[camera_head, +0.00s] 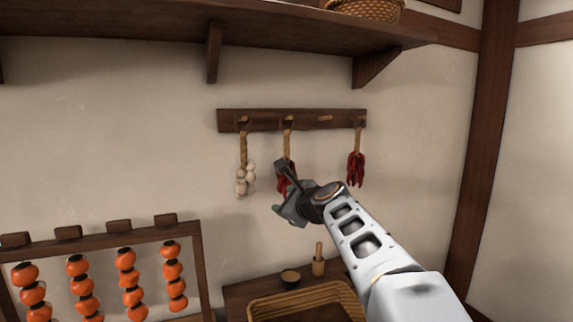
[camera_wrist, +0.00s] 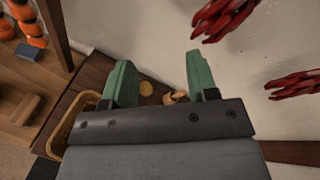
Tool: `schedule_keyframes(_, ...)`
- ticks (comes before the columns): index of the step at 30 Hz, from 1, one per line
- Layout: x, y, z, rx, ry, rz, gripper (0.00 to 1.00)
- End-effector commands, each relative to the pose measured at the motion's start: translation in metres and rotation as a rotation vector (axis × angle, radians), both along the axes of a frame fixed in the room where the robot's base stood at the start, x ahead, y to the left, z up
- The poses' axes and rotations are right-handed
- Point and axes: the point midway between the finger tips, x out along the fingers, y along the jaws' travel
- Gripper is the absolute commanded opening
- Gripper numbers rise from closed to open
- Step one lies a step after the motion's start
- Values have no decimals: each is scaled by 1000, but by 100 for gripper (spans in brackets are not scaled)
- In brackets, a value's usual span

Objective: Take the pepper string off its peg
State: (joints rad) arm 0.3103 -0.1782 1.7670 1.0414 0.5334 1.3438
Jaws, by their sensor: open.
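A red pepper string (camera_head: 356,168) hangs by a straw cord from the right-end peg of a dark wooden rail (camera_head: 222,121). Another red pepper string (camera_head: 287,152) hangs from the second peg from the left, partly hidden behind my gripper (camera_head: 281,188). My gripper (camera_wrist: 160,82) is open with green fingers, and nothing is between them. In the wrist view one bunch of red peppers (camera_wrist: 222,18) is near the right finger, outside the jaws. A second bunch (camera_wrist: 296,84) is farther right. I cannot tell which pepper string the task means.
A garlic string (camera_head: 244,180) hangs at the left peg; the third peg (camera_head: 325,118) is bare. A shelf (camera_head: 130,27) with a basket (camera_head: 370,10) is above. Below are a woven tray (camera_head: 255,303), a bowl (camera_head: 290,276) and a mortar (camera_head: 318,265). A persimmon rack (camera_head: 60,244) stands left.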

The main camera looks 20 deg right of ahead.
Motion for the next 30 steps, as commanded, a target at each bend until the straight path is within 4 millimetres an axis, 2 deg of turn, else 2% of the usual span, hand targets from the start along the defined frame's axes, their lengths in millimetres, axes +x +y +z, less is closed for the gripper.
schedule_keyframes(1,11,-16,27,140,-41,-67,53)
schedule_keyframes(3,20,-34,54,330,-97,-141,53)
schedule_keyframes(6,27,-55,81,528,-157,-207,53)
schedule_keyframes(9,37,-68,96,648,-193,-239,53)
schedule_keyframes(13,58,-74,103,706,-208,-253,53)
schedule_keyframes(21,102,-75,103,705,-209,-255,53)
schedule_keyframes(30,121,-74,101,703,-209,-254,53)
